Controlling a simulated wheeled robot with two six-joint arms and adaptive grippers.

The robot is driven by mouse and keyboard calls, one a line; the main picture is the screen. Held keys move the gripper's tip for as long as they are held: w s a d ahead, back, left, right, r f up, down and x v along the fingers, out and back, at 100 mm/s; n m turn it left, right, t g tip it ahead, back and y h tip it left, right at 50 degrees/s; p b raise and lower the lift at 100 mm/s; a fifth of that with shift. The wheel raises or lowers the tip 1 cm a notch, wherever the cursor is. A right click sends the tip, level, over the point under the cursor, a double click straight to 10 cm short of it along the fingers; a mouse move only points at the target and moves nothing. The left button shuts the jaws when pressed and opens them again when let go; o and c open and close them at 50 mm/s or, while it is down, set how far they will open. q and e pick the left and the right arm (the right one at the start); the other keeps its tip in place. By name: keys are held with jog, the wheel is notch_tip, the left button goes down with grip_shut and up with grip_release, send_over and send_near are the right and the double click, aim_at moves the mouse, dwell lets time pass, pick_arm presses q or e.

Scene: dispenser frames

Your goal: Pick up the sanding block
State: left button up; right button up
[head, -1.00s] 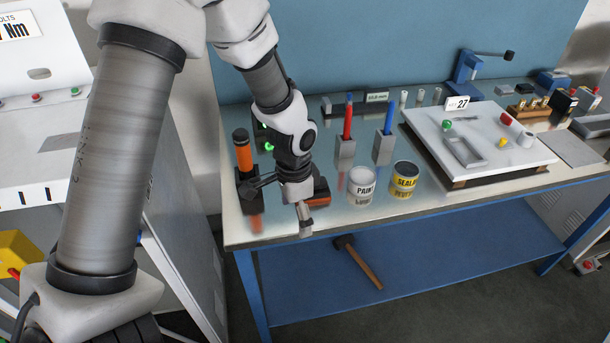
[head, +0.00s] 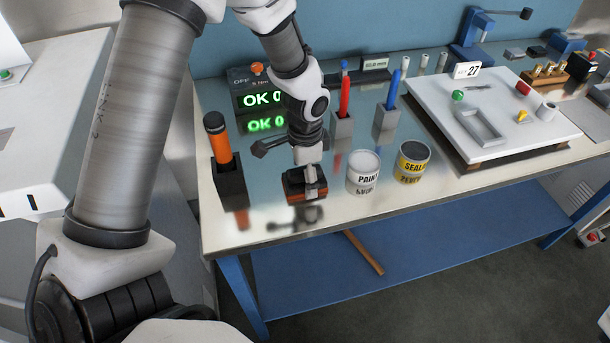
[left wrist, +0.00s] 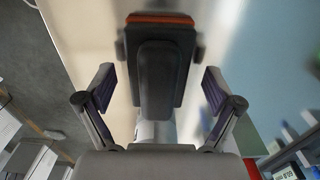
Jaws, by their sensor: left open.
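The sanding block (head: 296,192) has a dark grip on top and an orange-red lower part. It is on the shiny bench top, left of the paint can. My left gripper (head: 309,168) is right above it, partly covering it in the head view. In the left wrist view, the sanding block (left wrist: 160,65) lies lengthwise between the two spread fingers of my left gripper (left wrist: 158,84), with a gap on each side. The gripper is open and holds nothing. My right gripper is not in view.
An orange-handled tool in a dark holder (head: 229,185) stands close on the left. Behind are a lit OK display (head: 262,99) and holders with red and blue tools. The bench's front edge is near.

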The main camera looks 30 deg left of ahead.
pick_arm(q)
jog(key=shift+f, duration=0.4)
jog(key=shift+s+r, duration=0.15)
jog(key=c, duration=1.4)
notch_tip(320, 180, up, 10)
